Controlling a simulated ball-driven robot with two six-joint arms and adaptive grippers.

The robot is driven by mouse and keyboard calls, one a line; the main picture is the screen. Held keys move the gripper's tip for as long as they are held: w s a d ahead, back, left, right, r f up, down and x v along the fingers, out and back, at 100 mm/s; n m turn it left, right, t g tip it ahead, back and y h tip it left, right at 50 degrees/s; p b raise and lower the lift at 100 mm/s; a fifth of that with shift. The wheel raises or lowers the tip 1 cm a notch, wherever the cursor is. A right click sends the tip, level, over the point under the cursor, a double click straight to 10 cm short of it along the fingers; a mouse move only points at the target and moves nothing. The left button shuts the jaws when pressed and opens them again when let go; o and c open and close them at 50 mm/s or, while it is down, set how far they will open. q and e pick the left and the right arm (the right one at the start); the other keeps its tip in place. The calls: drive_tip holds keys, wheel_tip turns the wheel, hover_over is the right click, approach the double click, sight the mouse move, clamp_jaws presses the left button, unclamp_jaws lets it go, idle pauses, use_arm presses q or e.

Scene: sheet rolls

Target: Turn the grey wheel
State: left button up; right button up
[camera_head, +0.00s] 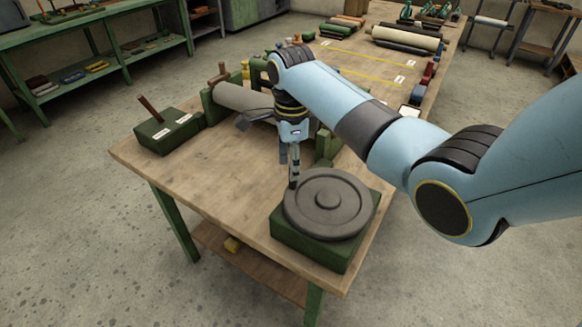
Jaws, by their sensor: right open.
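The grey wheel (326,203) lies flat on a green block (315,250) at the near right corner of the wooden table. It is round, with a raised rim and a hub in the middle. My right gripper (293,184) points down at the wheel's far left edge. It is open, and its fingers are close to the rim; I cannot tell whether they touch it. My right arm comes in from the right and passes above the table behind the wheel. My left gripper is not in view.
The wooden table (200,186) is bare left of the wheel. A green box (168,131) with a brown lever stands at its left edge. A grey roll (243,101) in a green frame lies behind my gripper. Green shelving (90,40) stands at the far left.

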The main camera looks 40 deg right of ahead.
drive_tip(key=shift+s+f, duration=0.2)
drive_tip(key=shift+f, duration=0.3)
drive_tip(key=shift+s+f, duration=0.15)
drive_tip(key=shift+f, duration=0.3)
drive_tip(key=shift+w+f, duration=0.1)
clamp_jaws()
